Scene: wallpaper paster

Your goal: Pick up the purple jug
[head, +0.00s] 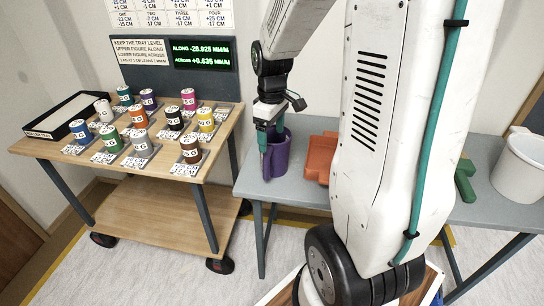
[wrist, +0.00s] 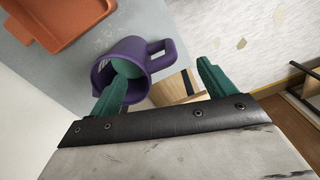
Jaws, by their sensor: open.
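The purple jug (head: 279,160) stands on the grey-blue table near its left edge. In the wrist view the jug (wrist: 133,47) shows its open mouth, with something teal inside, and its handle at the right. My gripper (head: 270,140) is above and at the jug, pointing down. In the wrist view my gripper (wrist: 162,80) is open. Its left finger overlaps the jug's mouth and its right finger is to the right of the handle. I cannot tell whether either finger touches the jug.
An orange tray (head: 319,158) lies right of the jug. A white bucket (head: 520,165) and a green object (head: 465,180) are farther right. A wooden cart (head: 60,150) with several labelled cans stands left, close to the table. My arm hides part of the table.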

